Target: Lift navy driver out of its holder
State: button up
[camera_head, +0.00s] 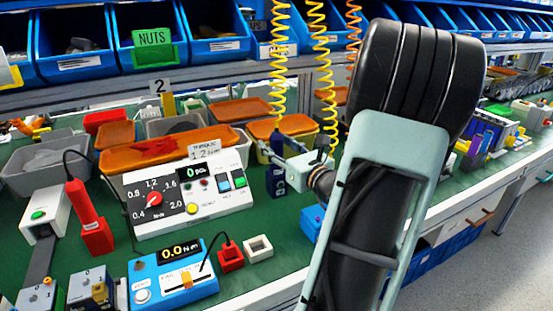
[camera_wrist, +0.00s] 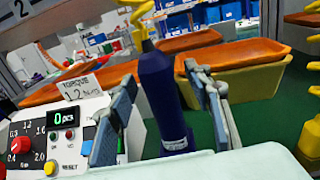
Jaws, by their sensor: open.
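My gripper (camera_head: 284,158) reaches in from the right at the driver's upper part. In the wrist view my gripper (camera_wrist: 165,100) is open, one finger on each side of the driver, with a visible gap on both sides.
The white torque panel (camera_head: 190,197) with a red dial stands just left of the driver. Orange-lidded bins (camera_head: 285,125) stand behind. A red driver (camera_head: 90,220) stands at far left. A blue meter (camera_head: 172,277) and a small white square holder (camera_head: 258,247) sit in front.

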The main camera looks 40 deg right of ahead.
grip_shut()
dwell(0.3)
jog(key=shift+r, duration=0.1)
notch_tip(320, 180, up, 10)
jog(key=p, duration=0.3)
dwell(0.4)
jog(key=c, duration=0.8)
grip_release()
grip_shut()
